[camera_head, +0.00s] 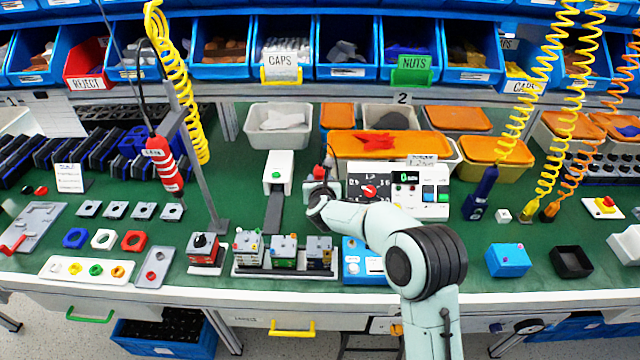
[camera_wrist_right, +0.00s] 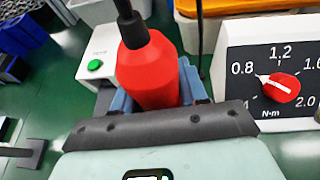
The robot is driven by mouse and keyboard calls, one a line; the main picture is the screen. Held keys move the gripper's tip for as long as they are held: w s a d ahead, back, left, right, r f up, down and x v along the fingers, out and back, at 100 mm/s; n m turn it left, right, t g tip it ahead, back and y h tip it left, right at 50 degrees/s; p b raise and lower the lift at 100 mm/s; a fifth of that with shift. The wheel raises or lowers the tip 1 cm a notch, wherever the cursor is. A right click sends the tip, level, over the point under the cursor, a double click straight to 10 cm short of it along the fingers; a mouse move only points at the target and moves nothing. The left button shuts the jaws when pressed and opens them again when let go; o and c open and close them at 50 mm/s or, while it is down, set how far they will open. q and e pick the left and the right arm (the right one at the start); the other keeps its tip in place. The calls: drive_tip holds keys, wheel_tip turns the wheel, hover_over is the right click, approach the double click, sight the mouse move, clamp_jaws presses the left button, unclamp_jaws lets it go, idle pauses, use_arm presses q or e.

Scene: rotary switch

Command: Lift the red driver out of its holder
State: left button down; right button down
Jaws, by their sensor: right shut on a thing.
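The red driver (camera_wrist_right: 148,72) has a red body and a black neck with a cord at its top. In the right wrist view it stands in front of my right gripper (camera_wrist_right: 150,100), whose blue-grey jaws lie on either side of its body. The gripper is shut on it. In the head view only a small red part of the driver (camera_head: 319,172) shows above my right gripper (camera_head: 319,192). The driver's lower end and its holder are hidden, so I cannot tell whether it still sits in the holder. My left gripper is not in view.
A panel with a red rotary knob (camera_wrist_right: 281,87) and a torque scale stands just right of the driver. A white box with a green button (camera_wrist_right: 95,65) is on its left. Another red tool (camera_head: 163,165) hangs from a stand farther left. Small boxed units (camera_head: 283,252) stand in front.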

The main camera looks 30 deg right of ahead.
drive_tip(key=shift+r, duration=0.25)
